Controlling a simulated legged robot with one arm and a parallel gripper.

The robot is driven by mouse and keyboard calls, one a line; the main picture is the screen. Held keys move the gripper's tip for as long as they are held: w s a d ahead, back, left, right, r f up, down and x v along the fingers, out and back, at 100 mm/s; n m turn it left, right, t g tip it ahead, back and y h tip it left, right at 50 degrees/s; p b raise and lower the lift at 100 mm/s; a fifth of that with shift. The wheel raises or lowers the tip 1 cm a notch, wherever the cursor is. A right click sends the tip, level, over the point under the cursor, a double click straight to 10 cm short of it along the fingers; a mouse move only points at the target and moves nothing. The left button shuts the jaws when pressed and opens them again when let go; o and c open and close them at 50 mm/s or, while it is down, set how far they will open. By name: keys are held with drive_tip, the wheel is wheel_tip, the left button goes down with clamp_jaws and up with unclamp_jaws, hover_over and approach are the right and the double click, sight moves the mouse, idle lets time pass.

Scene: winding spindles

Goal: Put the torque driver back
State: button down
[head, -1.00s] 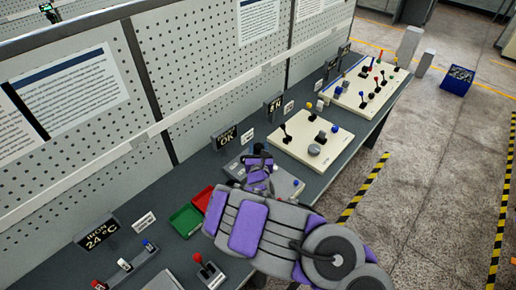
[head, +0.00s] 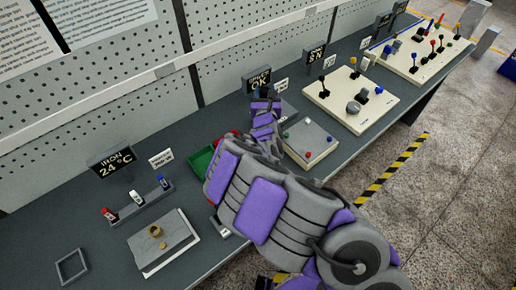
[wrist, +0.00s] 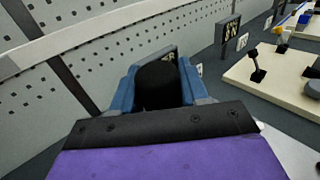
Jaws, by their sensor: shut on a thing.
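A green tray (head: 198,164) is partly behind my arm. Left are a small rack (head: 138,206), a grey tray (head: 150,262) with brown pieces and a square frame (head: 72,266). A beige board with levers (head: 335,104) stands right. A perforated panel (head: 120,85) backs the bench.

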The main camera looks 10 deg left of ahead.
wheel_tip(320, 180, down, 10)
drive_tip(key=a+b, duration=0.2)
drive_tip(key=b, duration=0.2)
drive_tip(key=shift+s+f+y+b, duration=0.15)
drive_tip(key=shift+s+y+b, duration=0.15)
drive_tip(key=shift+s+b, duration=0.1)
drive_tip(key=shift+a, duration=0.1)
drive_tip(key=c, duration=0.6)
unclamp_jaws()
drive_tip(key=shift+f, duration=0.1)
drive_tip(key=p+v, duration=0.3)
drive_tip(key=v, duration=0.9)
